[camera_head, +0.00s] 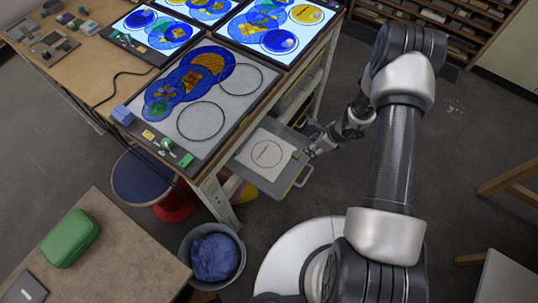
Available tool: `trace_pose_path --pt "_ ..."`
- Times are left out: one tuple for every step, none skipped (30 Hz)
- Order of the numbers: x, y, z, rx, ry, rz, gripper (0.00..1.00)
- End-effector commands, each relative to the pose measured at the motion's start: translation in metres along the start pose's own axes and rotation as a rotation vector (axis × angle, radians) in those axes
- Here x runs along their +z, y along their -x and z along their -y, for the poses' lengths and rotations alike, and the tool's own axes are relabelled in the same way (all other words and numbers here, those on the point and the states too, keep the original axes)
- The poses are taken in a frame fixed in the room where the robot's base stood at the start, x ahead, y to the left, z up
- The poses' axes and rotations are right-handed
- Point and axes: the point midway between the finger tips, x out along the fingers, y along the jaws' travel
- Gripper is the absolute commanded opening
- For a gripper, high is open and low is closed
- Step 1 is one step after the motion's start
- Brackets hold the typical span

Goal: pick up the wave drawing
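A white sheet with a thin dark circle and a small mark inside it (262,166) lies in a pulled-out grey drawer (299,178) below the worktable; it is the likely wave drawing, but the mark is too small to read. My gripper (303,153) is at the right edge of the sheet, low over the drawer's right side. A small brownish spot shows at the sheet's edge beside the fingertips. The fingers are too small to show whether they are open, shut or touching the sheet.
The worktable holds a grey panel (236,107) with painted blue discs and two empty rings, and lit panels (320,35) behind. A blue stool (152,178), a bin with a blue bag (188,262) and a brown table (125,235) stand left. A shelf (480,30) stands at the back right.

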Motion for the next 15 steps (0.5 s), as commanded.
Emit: trace_pose_path --pt "-0.001 -0.016 -0.001 0.003 0.002 -0.001 0.45" --pt "-0.001 -0.023 -0.001 0.002 0.003 0.0 0.45" --pt "-0.001 -0.031 -0.001 0.002 0.002 0.0 0.45" --pt "-0.001 -0.037 -0.001 0.002 0.002 0.0 0.45" --pt "-0.001 -0.043 -0.001 0.001 0.003 0.0 0.45" --pt "-0.001 -0.05 -0.001 0.002 0.004 0.0 0.45" --pt "-0.001 -0.055 -0.001 0.002 0.004 0.0 0.45" --pt "0.0 -0.059 -0.001 0.001 0.004 0.001 0.45" --pt "0.0 -0.063 -0.001 0.001 0.003 0.001 0.45" --pt "0.0 -0.066 -0.001 0.001 0.003 0.001 0.45" --pt "0.0 -0.068 -0.001 0.001 0.003 0.001 0.45" --pt "0.0 -0.07 0.0 0.0 0.003 0.001 0.45" --pt "0.001 -0.07 0.0 0.0 0.003 0.001 0.45" --pt "0.001 -0.071 0.0 0.0 0.003 0.001 0.45" --pt "0.001 -0.073 0.0 0.0 0.003 0.001 0.45"
